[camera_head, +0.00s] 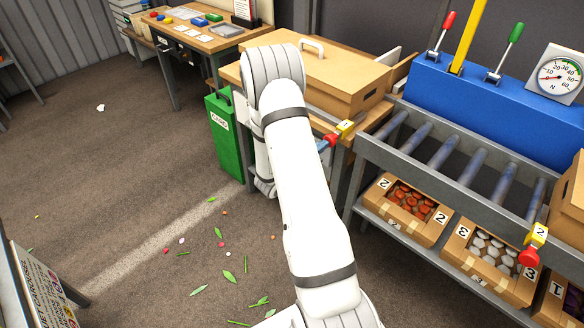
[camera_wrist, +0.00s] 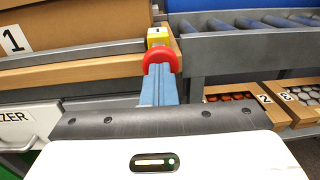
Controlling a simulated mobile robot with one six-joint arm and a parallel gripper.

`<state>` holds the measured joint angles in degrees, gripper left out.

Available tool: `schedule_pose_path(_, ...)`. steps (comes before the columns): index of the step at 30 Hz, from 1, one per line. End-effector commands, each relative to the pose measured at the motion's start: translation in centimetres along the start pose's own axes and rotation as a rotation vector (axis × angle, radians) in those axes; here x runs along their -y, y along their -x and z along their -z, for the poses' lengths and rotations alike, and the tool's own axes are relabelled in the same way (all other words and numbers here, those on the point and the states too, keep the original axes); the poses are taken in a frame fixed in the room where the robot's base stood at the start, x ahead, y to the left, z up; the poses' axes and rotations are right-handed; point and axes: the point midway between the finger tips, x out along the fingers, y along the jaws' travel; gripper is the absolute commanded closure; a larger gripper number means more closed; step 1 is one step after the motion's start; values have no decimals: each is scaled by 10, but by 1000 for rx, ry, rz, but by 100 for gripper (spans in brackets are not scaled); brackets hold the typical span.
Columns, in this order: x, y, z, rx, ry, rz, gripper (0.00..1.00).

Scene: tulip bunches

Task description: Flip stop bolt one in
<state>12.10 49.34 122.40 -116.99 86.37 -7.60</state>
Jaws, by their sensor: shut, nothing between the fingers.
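Stop bolt one is a yellow block marked 1 (camera_head: 345,128) with a red knob (camera_head: 329,140), at the left end of the roller conveyor by the wooden bench edge. In the wrist view its yellow block (camera_wrist: 158,36) stands straight ahead and its red knob (camera_wrist: 161,54) is nearer. My gripper (camera_wrist: 159,72) is shut and empty, with its blue-grey fingertips right at the red knob. I cannot tell whether they touch it.
Stop bolt two (camera_head: 537,235), with a red knob, is on the conveyor's front rail at the right. The roller conveyor (camera_head: 430,150) has a shelf of numbered boxes below. A cardboard box (camera_head: 320,78) stands on the bench. A green bin (camera_head: 226,140) is left of my arm.

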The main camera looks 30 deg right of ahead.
Motion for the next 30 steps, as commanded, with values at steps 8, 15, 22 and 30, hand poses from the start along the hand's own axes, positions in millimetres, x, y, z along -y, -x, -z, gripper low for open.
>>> schedule_pose_path(8,-3,1,-4,8,-10,-3,100)
schedule_pose_path(15,-3,36,-1,5,-4,-6,100)
schedule_pose_path(22,-3,93,0,5,-2,-8,100)
schedule_pose_path(30,-2,133,0,3,-1,-3,100)
